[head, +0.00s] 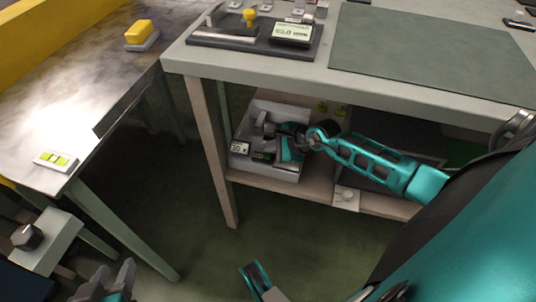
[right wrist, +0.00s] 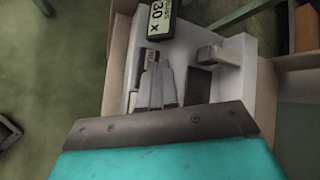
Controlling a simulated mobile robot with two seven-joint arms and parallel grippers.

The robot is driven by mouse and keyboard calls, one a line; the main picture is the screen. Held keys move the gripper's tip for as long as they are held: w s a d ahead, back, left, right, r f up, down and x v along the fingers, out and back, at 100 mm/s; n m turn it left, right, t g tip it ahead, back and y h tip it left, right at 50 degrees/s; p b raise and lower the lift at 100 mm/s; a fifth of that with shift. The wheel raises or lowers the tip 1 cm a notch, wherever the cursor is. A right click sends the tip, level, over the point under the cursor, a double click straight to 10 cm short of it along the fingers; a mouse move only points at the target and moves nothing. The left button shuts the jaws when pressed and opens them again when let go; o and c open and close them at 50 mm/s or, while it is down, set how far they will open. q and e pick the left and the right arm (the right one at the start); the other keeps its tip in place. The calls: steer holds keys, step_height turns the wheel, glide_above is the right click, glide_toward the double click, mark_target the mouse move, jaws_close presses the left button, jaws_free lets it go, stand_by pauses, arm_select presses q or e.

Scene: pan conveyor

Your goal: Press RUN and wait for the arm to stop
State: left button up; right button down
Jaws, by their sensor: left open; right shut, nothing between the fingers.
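A pale box-shaped unit (head: 284,174) with a small display (head: 240,148) stands on the lower shelf under the bench. In the right wrist view the display (right wrist: 160,18) reads "30 x", beside a pale raised post (right wrist: 212,54) and a dark panel (right wrist: 201,84). My right gripper (head: 273,143) reaches in over this unit. In the right wrist view its grey fingers (right wrist: 158,82) are together and empty; I cannot tell whether they touch it. No RUN label is legible. My left gripper (head: 108,278) is open and empty at the bottom left, away from the unit.
The bench top above the shelf holds a dark tray with a lit display (head: 292,33) and a green-grey mat (head: 430,55). A metal table (head: 75,85) at left carries a yellow block (head: 139,32) and a small panel (head: 56,160). A bench leg (head: 213,150) stands left of the unit.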

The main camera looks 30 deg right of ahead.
arm_select(q)
steer(key=shift+s+a+f, duration=0.1)
steer(key=shift+s+f, duration=0.15)
steer(key=shift+f, duration=0.05)
stand_by(0.5)
steer(key=shift+w+r, duration=0.2)
stand_by(0.7)
arm_select(e)
steer(key=shift+f, duration=0.15)
steer(key=shift+f, duration=0.25)
arm_select(q)
steer(key=shift+s+f, duration=0.15)
steer(key=shift+s, duration=0.05)
stand_by(0.4)
